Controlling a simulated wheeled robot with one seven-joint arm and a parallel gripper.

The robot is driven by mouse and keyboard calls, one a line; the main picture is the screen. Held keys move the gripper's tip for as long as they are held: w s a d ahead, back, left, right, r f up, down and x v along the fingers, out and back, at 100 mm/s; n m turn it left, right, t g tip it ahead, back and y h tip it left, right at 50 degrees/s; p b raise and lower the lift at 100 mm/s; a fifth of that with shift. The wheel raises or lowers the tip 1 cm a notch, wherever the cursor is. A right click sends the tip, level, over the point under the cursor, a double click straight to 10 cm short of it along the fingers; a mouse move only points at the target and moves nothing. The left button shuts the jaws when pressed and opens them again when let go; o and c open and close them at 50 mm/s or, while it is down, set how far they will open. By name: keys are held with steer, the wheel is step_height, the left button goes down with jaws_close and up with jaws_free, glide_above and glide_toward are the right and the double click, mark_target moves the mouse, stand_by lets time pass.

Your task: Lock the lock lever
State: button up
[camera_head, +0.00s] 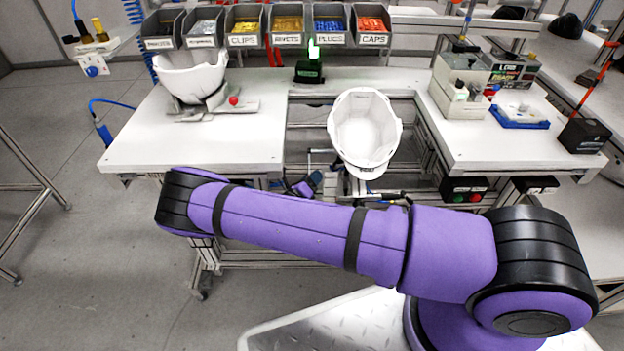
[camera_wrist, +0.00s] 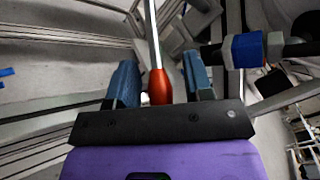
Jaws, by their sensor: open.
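In the wrist view my gripper (camera_wrist: 160,80) is open, with one blue-grey finger on each side. A lever with a bright metal rod and a red grip (camera_wrist: 160,88) stands between the fingers, with a visible gap on both sides. I take it to be the lock lever. The rod runs up out of the wrist view, so its far end is hidden. In the head view I cannot clearly pick out the lever. A white helmet shell (camera_head: 364,128) sits open side up at the middle station, above the frame.
A black bar with a blue band (camera_wrist: 247,49) is close to the right finger. Metal frame rails surround the gripper. Another white shell (camera_head: 190,78) rests on a fixture on the left bench (camera_head: 190,140). The right bench (camera_head: 490,145) holds boxes. Labelled bins (camera_head: 265,25) line the back.

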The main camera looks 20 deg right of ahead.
steer(key=shift+d, duration=0.1)
jaws_close()
steer(key=shift+r, duration=0.1)
steer(key=shift+s+r+n+g+y, duration=0.2)
steer(key=shift+r+n+g+y, duration=0.2)
steer(key=shift+r, duration=0.1)
steer(key=shift+s+r+n+g+y, duration=0.2)
steer(key=shift+r+n+g+y, duration=0.1)
steer(key=shift+r+y, duration=0.15)
jaws_free()
steer(key=shift+f, duration=0.15)
